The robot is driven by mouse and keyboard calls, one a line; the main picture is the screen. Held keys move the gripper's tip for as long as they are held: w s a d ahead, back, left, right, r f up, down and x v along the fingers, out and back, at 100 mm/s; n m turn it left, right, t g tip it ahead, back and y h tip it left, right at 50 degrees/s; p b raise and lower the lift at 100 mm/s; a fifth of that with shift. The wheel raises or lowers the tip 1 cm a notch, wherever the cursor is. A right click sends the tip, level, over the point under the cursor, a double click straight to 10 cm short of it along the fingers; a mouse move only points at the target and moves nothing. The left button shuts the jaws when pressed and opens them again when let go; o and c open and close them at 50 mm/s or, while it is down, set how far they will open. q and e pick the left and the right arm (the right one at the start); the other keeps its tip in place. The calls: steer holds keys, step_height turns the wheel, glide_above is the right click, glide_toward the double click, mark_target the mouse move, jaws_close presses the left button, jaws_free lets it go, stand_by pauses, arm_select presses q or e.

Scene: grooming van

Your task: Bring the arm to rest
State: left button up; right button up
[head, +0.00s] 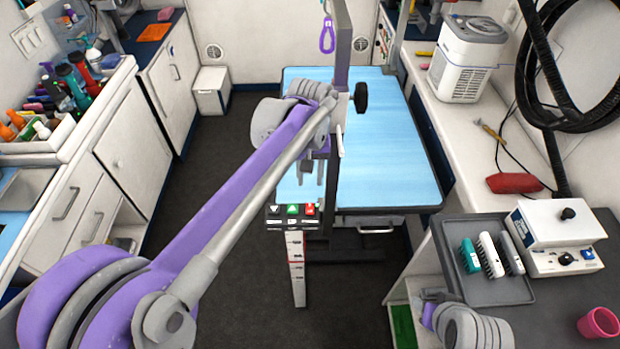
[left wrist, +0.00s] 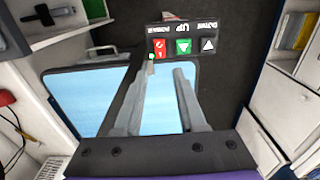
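My left arm reaches from the lower left to the middle of the head view. Its gripper (head: 313,182) points down just above a button panel (head: 292,217) with white, green and red buttons. In the left wrist view the two fingers (left wrist: 164,66) stand apart with nothing between them. Their tips lie near the panel's edge, by the red button (left wrist: 160,46) and the green button (left wrist: 183,46); I cannot tell whether they touch. Part of my right arm shows at the lower right of the head view; its gripper does not show.
The blue-topped grooming table (head: 390,150) stands beyond the panel. A bottle-laden counter (head: 105,85) lines the left. The dark floor (head: 215,160) between is clear.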

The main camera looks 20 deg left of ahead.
stand_by(0.3)
arm_select(q)
steer(key=s+a+f+m+t, duration=0.1)
steer(key=s+f, duration=0.3)
steer(key=s, duration=0.6)
steer(key=s+a+f+m+t, duration=0.2)
steer(key=s+a+f+t, duration=0.1)
steer(key=s, duration=0.7)
steer(key=shift+s+a+f+t, duration=0.15)
steer(key=shift+a+f+t, duration=0.2)
steer(key=shift+f+t, duration=0.2)
